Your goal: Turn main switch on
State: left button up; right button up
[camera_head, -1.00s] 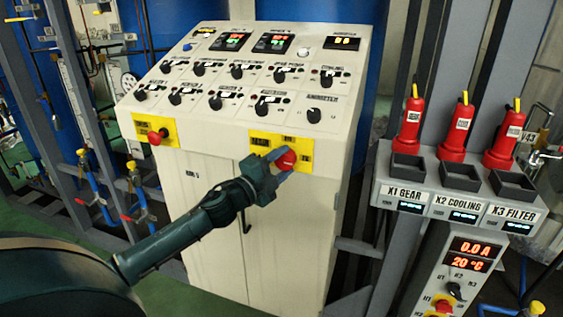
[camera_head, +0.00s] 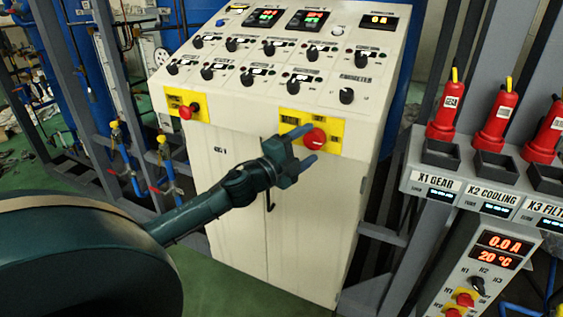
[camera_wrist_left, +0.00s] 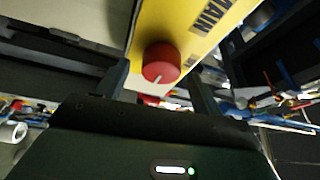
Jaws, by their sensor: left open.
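The main switch is a red round knob (camera_head: 315,139) with a pale mark, on a yellow plate (camera_head: 335,128) at the front right of the cream control cabinet. My left gripper (camera_head: 306,147) is open in front of it, one finger above and one below the knob in the head view. In the left wrist view the knob (camera_wrist_left: 161,62) sits between the two finger directions, and the plate (camera_wrist_left: 205,22) shows part of the word MAIN. I cannot tell whether either finger touches the knob. My right gripper is not in view.
A second yellow plate with a red knob (camera_head: 186,112) is at the cabinet's left. Black selector knobs and displays cover the sloped panel (camera_head: 270,65). Red tools stand in dark holders on a grey shelf (camera_head: 470,188) at the right. Grey posts and pipes flank the cabinet.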

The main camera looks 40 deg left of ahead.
pick_arm(q)
jog(key=s+a+f+b, duration=0.1)
jog(key=s+b, duration=0.1)
jog(key=s, duration=0.9)
jog(key=shift+a, duration=0.35)
jog(key=shift+s+f, duration=0.1)
jog(key=s+d+f+n+g+y, duration=0.1)
jog(key=s+d+f+n+g, duration=0.2)
jog(key=f, duration=0.5)
jog(key=s+d+f+n+g+y, duration=0.1)
jog(key=s+d+f+n, duration=0.15)
jog(key=f+n, duration=0.45)
jog(key=s+d+f+n+g+h, duration=0.1)
jog(key=s+d+f, duration=0.3)
jog(key=d, duration=0.5)
jog(key=s+d+f+n+g+h, duration=0.1)
jog(key=s+d+f+n+g, duration=0.2)
jog(key=d+f, duration=0.6)
jog(key=shift+s+n, duration=0.5)
jog(key=shift+s, duration=0.55)
